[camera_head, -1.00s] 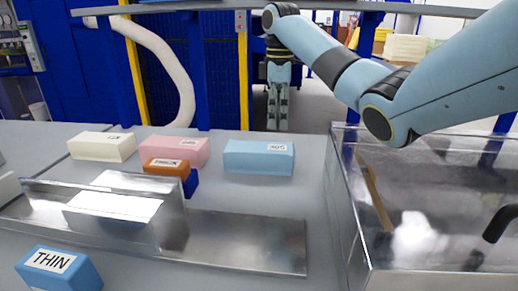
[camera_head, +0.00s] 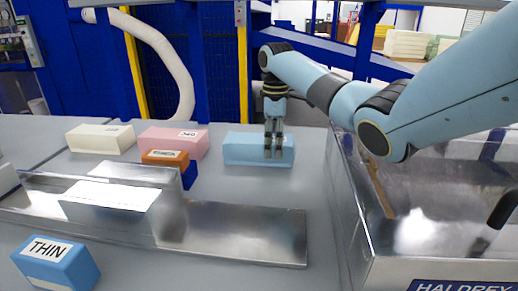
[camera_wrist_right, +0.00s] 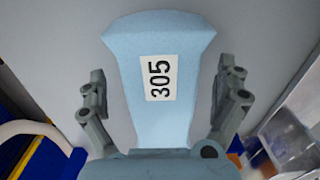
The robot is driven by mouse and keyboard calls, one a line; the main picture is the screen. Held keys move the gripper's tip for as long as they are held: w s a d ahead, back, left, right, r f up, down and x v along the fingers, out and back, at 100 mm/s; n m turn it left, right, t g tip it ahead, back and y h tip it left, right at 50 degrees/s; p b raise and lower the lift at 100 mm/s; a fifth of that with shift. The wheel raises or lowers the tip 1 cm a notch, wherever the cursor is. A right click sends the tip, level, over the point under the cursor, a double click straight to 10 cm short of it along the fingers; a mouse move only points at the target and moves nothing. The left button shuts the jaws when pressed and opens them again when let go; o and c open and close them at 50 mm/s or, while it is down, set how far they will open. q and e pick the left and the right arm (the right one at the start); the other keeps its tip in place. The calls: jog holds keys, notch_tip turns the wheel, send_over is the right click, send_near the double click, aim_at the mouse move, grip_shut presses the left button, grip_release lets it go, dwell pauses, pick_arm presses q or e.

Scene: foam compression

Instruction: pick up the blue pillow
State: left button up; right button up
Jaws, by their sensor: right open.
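The light blue pillow (camera_head: 245,152) is a foam block lying at the back of the grey table in the head view. In the right wrist view the pillow (camera_wrist_right: 163,60) carries a white label reading 305. My right gripper (camera_head: 274,150) points down in front of the pillow in the head view and hides part of its right half. In the wrist view the open fingers (camera_wrist_right: 163,92) stand on either side of the pillow, with gaps between them and its sides. My left gripper is not in view.
Pink (camera_head: 173,142) and cream (camera_head: 98,138) blocks lie left of the pillow, with an orange block (camera_head: 165,158) in front. A metal plate (camera_head: 245,233), a blue THIN block (camera_head: 55,265) and a metal bin (camera_head: 352,215) are nearer.

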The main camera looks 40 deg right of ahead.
jog(key=shift+r, duration=0.1)
jog(key=c, duration=0.8)
